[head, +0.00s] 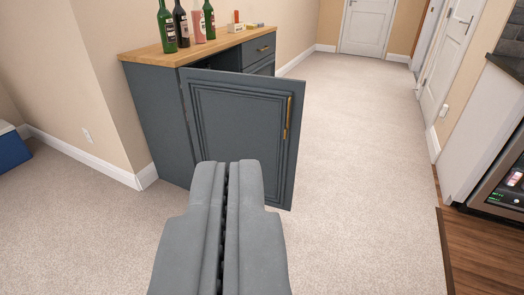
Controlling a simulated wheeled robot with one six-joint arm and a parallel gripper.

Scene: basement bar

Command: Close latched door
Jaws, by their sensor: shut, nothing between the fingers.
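A dark blue-grey cabinet (150,118) with a wooden top stands against the beige wall at the left. Its panelled door (240,122) stands open, swung out from the cabinet front, with a long brass handle (288,118) near its right edge. My gripper (228,165) is shut and empty. Its fingertips appear in front of the lower part of the door and cover some of its bottom edge. I cannot tell whether they touch it. The cabinet interior is mostly hidden behind the door.
Several bottles (182,24) and small items stand on the cabinet top. A drawer (258,49) is beside the door opening. Carpet (350,170) is clear to the right. A glass-fronted cooler (500,185) stands at the far right, and a blue box (12,150) at the left.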

